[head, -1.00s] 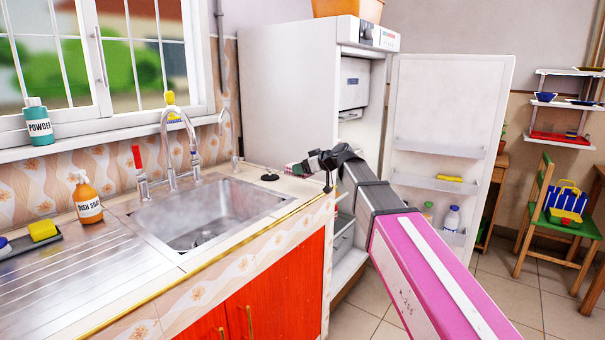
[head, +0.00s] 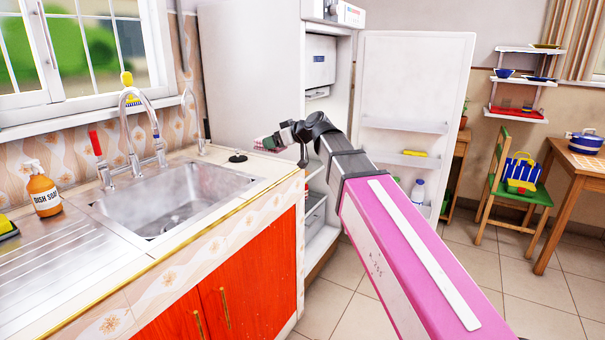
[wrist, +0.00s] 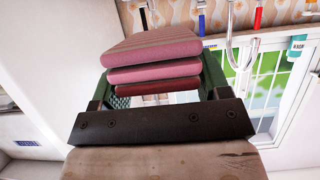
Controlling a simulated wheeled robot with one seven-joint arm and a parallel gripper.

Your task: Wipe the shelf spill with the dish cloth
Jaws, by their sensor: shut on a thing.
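My gripper (wrist: 165,88) is shut on a folded pink cloth (wrist: 152,46), which sits in layers between its green fingers in the wrist view. In the head view my gripper (head: 277,139) is small and partly hidden by its own wrist. A bit of the cloth (head: 261,143) shows at its left side, above the counter's far end near the open fridge. A white wall shelf unit (head: 517,82) stands at the far right, with a red item (head: 515,113) on its lowest board. I cannot make out a spill.
The open fridge door (head: 415,90) stands beyond my arm. A green chair (head: 517,190) and a wooden table (head: 585,160) with a blue pot (head: 585,141) are at right. The sink counter (head: 80,300) runs along the left. Tiled floor is clear between.

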